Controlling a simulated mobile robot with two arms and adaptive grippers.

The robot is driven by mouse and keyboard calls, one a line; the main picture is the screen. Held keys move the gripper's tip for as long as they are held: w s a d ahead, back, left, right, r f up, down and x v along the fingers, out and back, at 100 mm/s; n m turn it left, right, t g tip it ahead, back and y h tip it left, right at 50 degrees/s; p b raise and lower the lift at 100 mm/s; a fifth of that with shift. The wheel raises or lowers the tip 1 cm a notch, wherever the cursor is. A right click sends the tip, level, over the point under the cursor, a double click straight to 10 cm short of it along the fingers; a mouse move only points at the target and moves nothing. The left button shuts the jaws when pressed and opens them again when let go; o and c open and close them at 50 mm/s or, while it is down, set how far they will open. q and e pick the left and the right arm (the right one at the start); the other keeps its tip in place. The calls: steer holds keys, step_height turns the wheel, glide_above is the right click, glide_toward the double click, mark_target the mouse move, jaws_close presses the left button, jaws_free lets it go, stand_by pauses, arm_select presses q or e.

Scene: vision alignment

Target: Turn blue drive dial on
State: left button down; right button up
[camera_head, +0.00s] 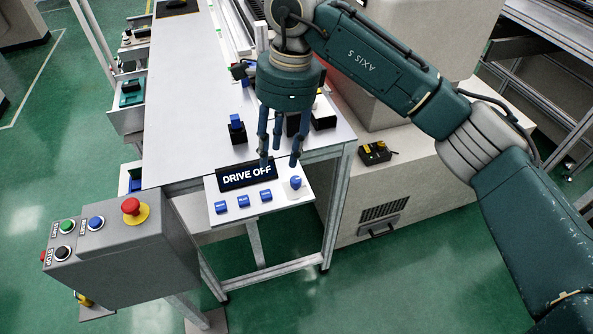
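The blue drive dial (296,182) sits at the right end of a white control panel (282,199) on the front edge of the table. A dark display (247,175) on the panel reads "DRIVE OFF". My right gripper (281,160) points down just above the panel, with its fingers spread apart and nothing visible between them. One finger is close above the dial; I cannot tell whether it touches. My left gripper is not in view.
Several blue buttons (244,201) line the panel left of the dial. A grey control box (125,245) with a red emergency button (131,206) stands at the front left. Small dark blocks (237,130) stand on the white table (190,95). A beige machine cabinet (405,175) is at the right.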

mark_target(296, 179)
steer(key=shift+t+h, duration=0.3)
steer(key=shift+h, duration=0.5)
steer(key=d+f+p, duration=0.1)
steer(key=f, duration=0.1)
steer(key=d+f+p, duration=0.1)
steer(key=f, duration=0.2)
steer(key=w+d+f+p, duration=0.1)
steer(key=f, duration=0.2)
steer(key=shift+w+d+p, duration=0.1)
steer(key=shift+d+p, duration=0.15)
steer(key=shift+p, duration=0.05)
steer(key=shift+f, duration=0.75)
jaws_close()
